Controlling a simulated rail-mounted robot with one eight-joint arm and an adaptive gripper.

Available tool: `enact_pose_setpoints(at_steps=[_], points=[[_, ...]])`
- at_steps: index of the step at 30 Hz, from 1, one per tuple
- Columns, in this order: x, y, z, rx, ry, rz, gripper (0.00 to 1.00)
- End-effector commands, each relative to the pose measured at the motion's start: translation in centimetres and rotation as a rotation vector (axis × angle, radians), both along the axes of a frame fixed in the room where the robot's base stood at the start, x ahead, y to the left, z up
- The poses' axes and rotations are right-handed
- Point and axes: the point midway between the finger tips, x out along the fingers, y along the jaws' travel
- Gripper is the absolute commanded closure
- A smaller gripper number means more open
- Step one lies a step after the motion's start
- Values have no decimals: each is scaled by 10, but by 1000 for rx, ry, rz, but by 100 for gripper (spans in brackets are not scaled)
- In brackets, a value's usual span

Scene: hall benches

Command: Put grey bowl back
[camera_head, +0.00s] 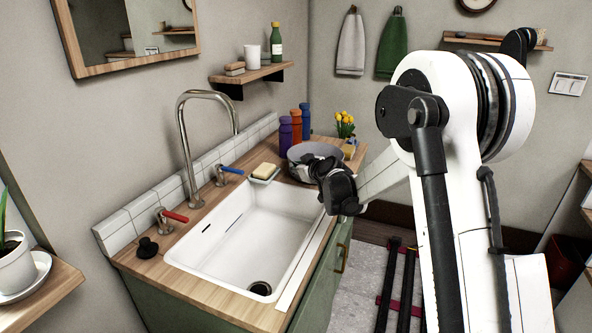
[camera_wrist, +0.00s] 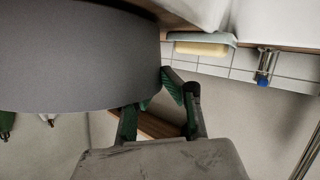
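The grey bowl (camera_head: 317,152) is at the far end of the wooden counter, just behind the sink; I cannot tell whether it rests on the counter or is slightly raised. My gripper (camera_head: 318,165) is at the bowl's near right side and hides part of it. In the wrist view the bowl (camera_wrist: 75,60) fills the upper left as a smooth dark grey wall. My gripper's fingers (camera_wrist: 158,100) are at its edge, with a gap visible between their links. The fingertips are partly hidden, so a hold on the rim cannot be made out.
The white sink (camera_head: 240,240) is empty. A soap bar (camera_head: 264,170) lies in a dish by the bowl. Several coloured bottles (camera_head: 296,125) and yellow flowers (camera_head: 345,122) stand close behind. The tall faucet (camera_head: 184,140) rises at left. A wall shelf (camera_head: 252,76) hangs above.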

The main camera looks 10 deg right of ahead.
Motion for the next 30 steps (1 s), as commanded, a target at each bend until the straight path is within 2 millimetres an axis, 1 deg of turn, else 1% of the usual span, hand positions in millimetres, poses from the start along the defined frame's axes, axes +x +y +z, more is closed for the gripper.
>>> enact_pose_setpoints(at_steps=[1, 2, 8, 12, 17, 18, 25, 28, 30], points=[[0, 0, -5, 0, 0, 0, 100], [0, 0, -6, 0, 0, 0, 100], [0, 0, -5, 0, 0, 0, 100], [0, 0, -9, 0, 0, 0, 100], [0, 0, -8, 0, 0, 0, 78], [0, 0, -8, 0, 0, 0, 76], [0, 0, -7, 0, 0, 0, 76], [0, 0, -3, 0, 0, 0, 76], [-8, -3, -1, 0, 0, -1, 76]])
